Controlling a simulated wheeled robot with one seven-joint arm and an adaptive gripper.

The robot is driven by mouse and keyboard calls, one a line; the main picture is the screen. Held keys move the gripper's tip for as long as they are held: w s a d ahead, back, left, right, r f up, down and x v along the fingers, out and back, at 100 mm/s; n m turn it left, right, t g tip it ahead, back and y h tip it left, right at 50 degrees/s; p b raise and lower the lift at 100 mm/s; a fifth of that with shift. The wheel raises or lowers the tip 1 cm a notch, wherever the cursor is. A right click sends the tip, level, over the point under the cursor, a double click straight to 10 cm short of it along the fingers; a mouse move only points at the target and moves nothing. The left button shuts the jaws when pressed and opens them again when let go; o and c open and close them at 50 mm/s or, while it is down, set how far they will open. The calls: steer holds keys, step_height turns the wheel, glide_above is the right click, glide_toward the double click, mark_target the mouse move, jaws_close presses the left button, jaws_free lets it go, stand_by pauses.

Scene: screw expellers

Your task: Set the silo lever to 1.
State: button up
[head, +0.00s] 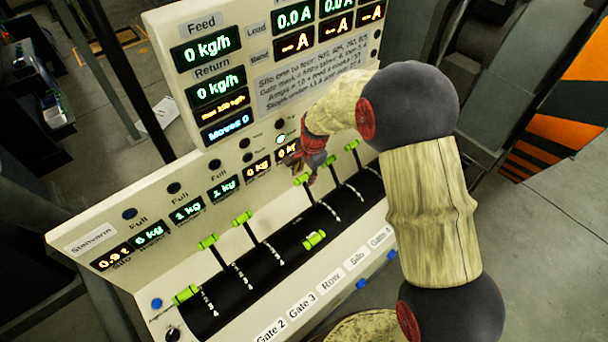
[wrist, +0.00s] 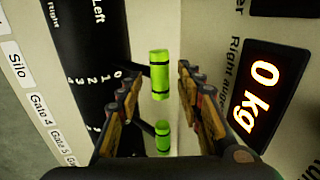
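The silo lever has a bright green cylindrical handle (head: 301,179) on a dark arm, in line with the Silo label (head: 356,258). Its arm stands at the upper end of its slot, seemingly near 0. My gripper (head: 309,168) is right at this handle. In the wrist view, the green handle (wrist: 160,75) stands between the two open fingers of my gripper (wrist: 159,82), with gaps visible on both sides. Whether a finger touches the handle cannot be told.
The Gate 4 lever (wrist: 163,138) is close below the silo handle in the wrist view. More green levers (head: 242,218) stand further left. The upright display panel (wrist: 262,90) is close to the right finger.

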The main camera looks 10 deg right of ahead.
steer(key=shift+f, duration=0.25)
steer(key=shift+c, duration=0.7)
steer(key=shift+r, duration=0.15)
steer(key=c, duration=0.7)
steer(key=shift+w, duration=0.15)
jaws_close()
